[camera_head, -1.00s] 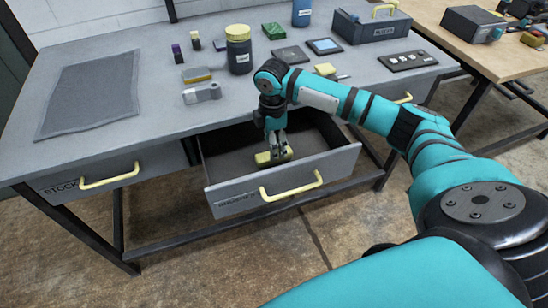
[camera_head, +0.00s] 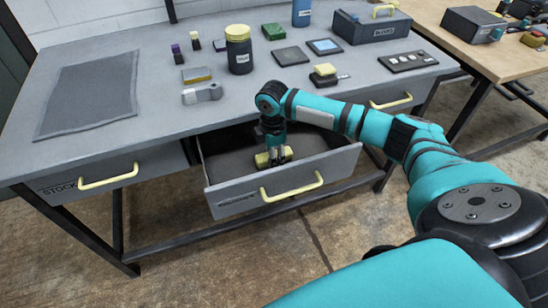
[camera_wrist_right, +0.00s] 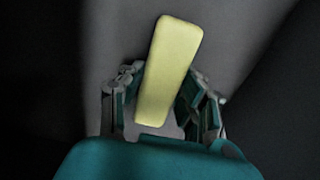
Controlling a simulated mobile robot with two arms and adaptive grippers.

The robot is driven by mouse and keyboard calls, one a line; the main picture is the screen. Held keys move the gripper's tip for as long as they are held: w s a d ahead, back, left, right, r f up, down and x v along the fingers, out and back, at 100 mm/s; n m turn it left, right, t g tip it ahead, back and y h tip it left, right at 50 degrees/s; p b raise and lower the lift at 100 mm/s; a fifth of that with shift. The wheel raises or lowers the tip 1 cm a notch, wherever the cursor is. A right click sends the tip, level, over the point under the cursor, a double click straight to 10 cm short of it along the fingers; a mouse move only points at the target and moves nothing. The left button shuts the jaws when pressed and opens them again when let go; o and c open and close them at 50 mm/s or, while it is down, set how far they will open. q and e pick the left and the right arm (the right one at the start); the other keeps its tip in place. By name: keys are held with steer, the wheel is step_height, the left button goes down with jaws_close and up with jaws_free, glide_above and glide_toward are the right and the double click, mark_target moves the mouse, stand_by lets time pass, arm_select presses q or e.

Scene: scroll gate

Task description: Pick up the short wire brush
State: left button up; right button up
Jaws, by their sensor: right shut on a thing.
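A yellow block-like thing, which I take to be the short wire brush (camera_head: 263,160), is low inside the open drawer (camera_head: 225,165) of the grey bench. Its yellow top shows long and tilted in the right wrist view (camera_wrist_right: 168,70); bristles are not visible. My right gripper (camera_head: 274,156) points down into the drawer and is shut on the brush. In the right wrist view its fingers (camera_wrist_right: 163,108) stand on both sides of the yellow top. My left gripper is not in view.
The drawer's front wall with a yellow handle (camera_head: 291,188) is close in front of the gripper. Above are a black jar (camera_head: 239,55), a yellow-topped tool (camera_head: 325,74), a grey toolbox (camera_head: 372,26) and a grey mat (camera_head: 88,92) on the bench (camera_head: 150,110).

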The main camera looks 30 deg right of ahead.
jaws_close()
step_height(320, 180, up, 18)
steer(key=p, duration=0.1)
stand_by(0.3)
